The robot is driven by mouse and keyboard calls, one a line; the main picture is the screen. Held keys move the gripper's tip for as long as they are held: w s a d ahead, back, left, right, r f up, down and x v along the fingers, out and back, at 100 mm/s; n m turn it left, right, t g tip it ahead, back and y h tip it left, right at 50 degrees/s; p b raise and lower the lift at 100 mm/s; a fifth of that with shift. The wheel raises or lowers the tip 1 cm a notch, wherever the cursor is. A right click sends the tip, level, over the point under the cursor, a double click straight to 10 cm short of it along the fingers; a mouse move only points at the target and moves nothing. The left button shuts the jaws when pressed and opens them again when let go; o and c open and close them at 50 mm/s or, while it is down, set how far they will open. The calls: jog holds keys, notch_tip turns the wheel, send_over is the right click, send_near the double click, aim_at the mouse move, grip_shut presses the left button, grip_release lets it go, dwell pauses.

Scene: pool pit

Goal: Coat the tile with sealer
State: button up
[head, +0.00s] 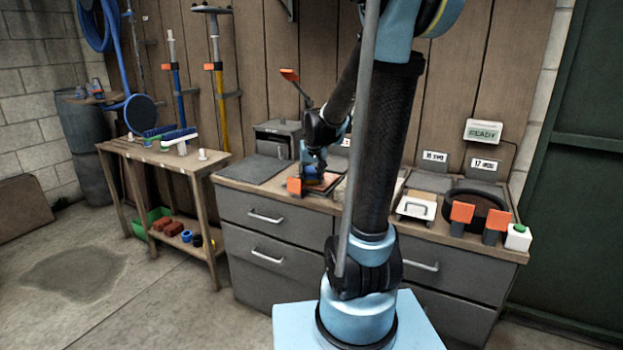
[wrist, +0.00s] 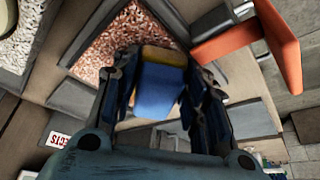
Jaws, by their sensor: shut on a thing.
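My gripper (wrist: 158,75) is shut on a blue block with a yellow layer at its end (wrist: 160,90), which looks like an applicator pad. In the head view my gripper (head: 314,168) is low over the left part of the grey cabinet's top. The tile (wrist: 118,48), with a reddish-brown and white speckled face, lies beneath the pad, between grey bars. The yellow end overlaps the tile's face in the wrist view; I cannot tell whether it touches. The pad and gripper hide part of the tile. I cannot make out any sealer coat.
An orange bracket (wrist: 285,45) stands close beside the tile; an orange block (head: 294,186) shows near the cabinet's front edge. To the right are a dark round pan (head: 470,198), a white box with a green button (head: 518,237) and a READY sign (head: 484,131). A wooden bench (head: 190,160) holds brushes.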

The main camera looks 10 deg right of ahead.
aim_at(331, 174)
jog(key=s, duration=0.2)
jog(key=f, duration=0.1)
jog(key=shift+s+d, duration=0.4)
jog(key=shift+w+d+r, duration=0.3)
jog(key=shift+w+d, duration=0.4)
jog(key=shift+w, duration=0.05)
jog(key=shift+w+d+r, duration=0.1)
jog(key=shift+w+d, duration=0.45)
jog(key=shift+w, duration=0.2)
jog(key=shift+w+d+r, duration=0.1)
jog(key=shift+w+d, duration=0.4)
jog(key=shift+w, duration=0.3)
jog(key=shift+w+d, duration=0.55)
jog(key=shift+w, duration=0.2)
jog(key=shift+w+d+f, duration=0.1)
jog(key=shift+w+d, duration=0.6)
jog(key=shift+w, duration=0.25)
jog(key=shift+w+d+f, duration=0.1)
jog(key=shift+w+d, duration=0.55)
jog(key=shift+w, duration=0.3)
jog(key=shift+w+d, duration=0.7)
jog(key=shift+w, duration=0.25)
jog(key=shift+r, duration=0.1)
jog(key=shift+r, duration=2.9)
jog(key=shift+r, duration=1.5)
